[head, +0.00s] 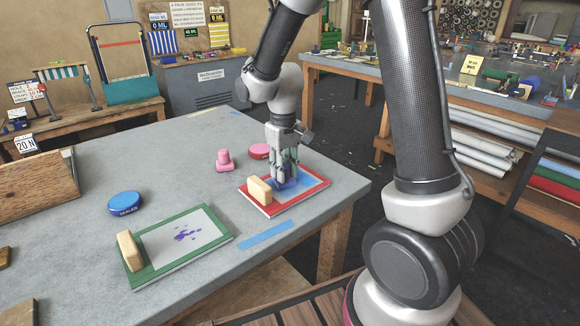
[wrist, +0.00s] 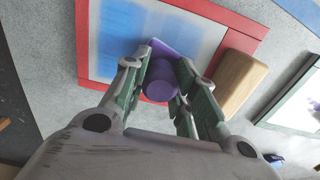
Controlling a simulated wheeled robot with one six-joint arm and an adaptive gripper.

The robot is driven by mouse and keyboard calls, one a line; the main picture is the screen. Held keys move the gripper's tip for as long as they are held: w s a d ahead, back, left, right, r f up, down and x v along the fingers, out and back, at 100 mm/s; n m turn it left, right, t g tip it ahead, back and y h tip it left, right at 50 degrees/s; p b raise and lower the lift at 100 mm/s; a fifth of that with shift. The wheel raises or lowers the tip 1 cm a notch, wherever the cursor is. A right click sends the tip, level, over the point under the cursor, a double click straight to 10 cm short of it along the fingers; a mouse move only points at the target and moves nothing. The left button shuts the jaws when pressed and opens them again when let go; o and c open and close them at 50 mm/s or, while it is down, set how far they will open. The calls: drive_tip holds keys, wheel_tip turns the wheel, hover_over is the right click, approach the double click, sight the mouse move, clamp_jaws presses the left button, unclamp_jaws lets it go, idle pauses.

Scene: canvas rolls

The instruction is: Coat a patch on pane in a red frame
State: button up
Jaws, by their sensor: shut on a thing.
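The pane in a red frame (head: 300,201) lies flat near the table's right edge. A blue coated patch (head: 304,183) covers part of it; in the wrist view the blue (wrist: 120,40) has soft, streaky edges with paler pane around it. My gripper (head: 281,178) is low over the pane. In the wrist view my gripper (wrist: 160,64) is shut on a purple applicator (wrist: 160,82) with a round knob and a flat head. The head seems to be at or just above the pane; contact cannot be told. A wooden block (head: 260,190) sits on the frame's left side.
A green-framed pane (head: 158,275) with purple blotches and a wooden block (head: 131,251) lies front left. A blue sealer lid or tin (head: 125,202), a pink knobbed piece (head: 224,161) and a pink-red disc (head: 259,151) stand nearby. Blue tape (head: 265,235) marks the table.

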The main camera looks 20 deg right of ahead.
drive_tip(key=shift+s+a+f, duration=0.1)
drive_tip(key=shift+s+a, duration=0.1)
drive_tip(key=shift+a, duration=0.45)
drive_tip(key=shift+s+a, duration=0.25)
drive_tip(key=shift+a, duration=0.35)
drive_tip(key=shift+s+a+f, duration=0.1)
drive_tip(key=shift+s+a, duration=0.1)
drive_tip(key=shift+a, duration=0.45)
wheel_tip(320, 180, up, 6)
drive_tip(key=shift+r, duration=0.1)
wheel_tip(320, 180, up, 3)
idle(0.5)
